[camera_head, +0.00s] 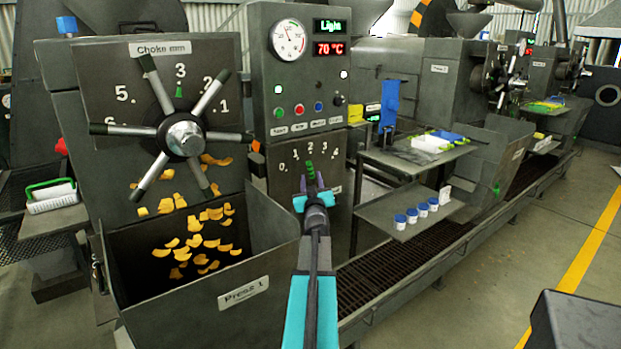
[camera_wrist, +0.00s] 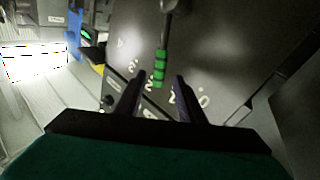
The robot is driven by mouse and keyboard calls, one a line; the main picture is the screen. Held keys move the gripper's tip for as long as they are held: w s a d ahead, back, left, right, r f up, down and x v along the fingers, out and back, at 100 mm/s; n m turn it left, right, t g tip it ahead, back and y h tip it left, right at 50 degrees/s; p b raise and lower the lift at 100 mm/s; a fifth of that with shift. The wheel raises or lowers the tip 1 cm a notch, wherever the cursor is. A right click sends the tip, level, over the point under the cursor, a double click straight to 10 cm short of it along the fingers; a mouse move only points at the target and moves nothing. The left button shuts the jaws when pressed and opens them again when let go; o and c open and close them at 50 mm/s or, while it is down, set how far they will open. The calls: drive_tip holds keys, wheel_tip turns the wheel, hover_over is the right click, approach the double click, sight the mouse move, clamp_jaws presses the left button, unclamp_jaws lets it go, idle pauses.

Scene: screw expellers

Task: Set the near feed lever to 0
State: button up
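The near feed lever (camera_head: 309,169) has a green ribbed grip and stands roughly upright on the lower panel of the near press, pointing at about 2. Its dial runs from 0 (camera_head: 281,168) at left to 4 at right. My gripper (camera_head: 313,186) is at the lever, its two dark fingers apart. In the wrist view the green grip of the lever (camera_wrist: 160,66) reaches down between the fingertips of my gripper (camera_wrist: 159,82), with gaps on both sides. The lever's pivot is hidden behind my gripper in the head view.
A large spoked choke wheel (camera_head: 185,134) sticks out at left above an open bin (camera_head: 245,288) labelled Press 1. A control box (camera_head: 291,60) reading 70 °C is above the lever. A shelf with blue-capped jars (camera_head: 400,221) stands at right.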

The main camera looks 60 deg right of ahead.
drive_tip(key=shift+v, duration=1.15)
clamp_jaws()
drive_tip(key=s+d+r+m+p, duration=0.1)
drive_tip(key=s+m+p, duration=0.5)
drive_tip(key=m+p, duration=0.7)
drive_tip(key=shift+s+d+m+t+y, duration=0.35)
drive_tip(key=shift+d+m, duration=0.4)
drive_tip(key=shift+m, duration=1.35)
drive_tip(key=shift+w, duration=0.1)
